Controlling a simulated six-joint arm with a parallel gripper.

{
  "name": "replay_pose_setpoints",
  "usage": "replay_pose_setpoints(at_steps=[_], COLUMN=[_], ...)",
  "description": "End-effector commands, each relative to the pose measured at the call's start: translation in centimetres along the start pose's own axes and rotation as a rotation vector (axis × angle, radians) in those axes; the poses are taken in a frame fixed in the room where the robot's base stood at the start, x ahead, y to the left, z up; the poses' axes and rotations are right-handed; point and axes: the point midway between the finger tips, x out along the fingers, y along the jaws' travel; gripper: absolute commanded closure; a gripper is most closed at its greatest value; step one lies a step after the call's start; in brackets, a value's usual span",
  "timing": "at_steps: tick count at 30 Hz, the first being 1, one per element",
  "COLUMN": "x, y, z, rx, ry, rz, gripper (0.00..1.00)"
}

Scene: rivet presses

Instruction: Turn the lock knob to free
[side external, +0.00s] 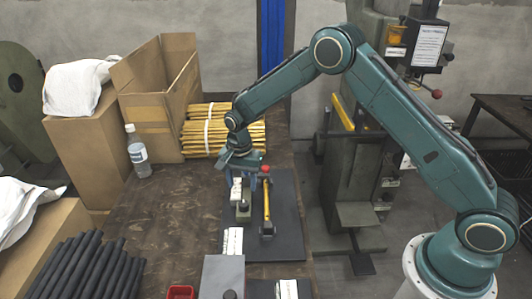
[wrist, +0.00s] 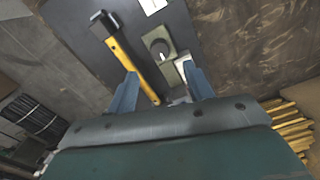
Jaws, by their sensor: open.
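The lock knob (wrist: 160,48) appears to be the dark round piece with a pale mark, on an olive-green block (wrist: 158,64) in the wrist view. A small dark shape on a block (side external: 243,208) below my gripper in the side view looks like the same knob. My gripper (wrist: 160,75) is open, its two blue fingers spread, with nothing between the tips. It points down over the knob's block in the side view (side external: 238,172). The fingertips appear apart from the knob; their exact height above it is unclear. The knob's setting cannot be read.
A yellow lever (side external: 267,207) stands beside the block, with a red ball (side external: 265,168) near its upper end. A dark mat (side external: 288,225) lies beneath. A bottle (side external: 138,152), an open carton (side external: 155,95) and bundled yellow sticks (side external: 222,135) stand left and behind.

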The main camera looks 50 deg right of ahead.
Motion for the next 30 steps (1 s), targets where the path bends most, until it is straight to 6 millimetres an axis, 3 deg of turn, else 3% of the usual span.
replay_pose_setpoints(at_steps=[9,15,29,30], x=[5.0,6.9,7.8,7.8], y=[0.1,0.0,0.0,0.0], z=[0.0,0.0,0.0,0.0], rx=[0.0,0.0,0.0,0.0], ry=[-0.002,0.0,0.0,0.0], rz=[0.003,0.001,0.0,0.0], gripper=[0.48,0.48,0.48,0.54])
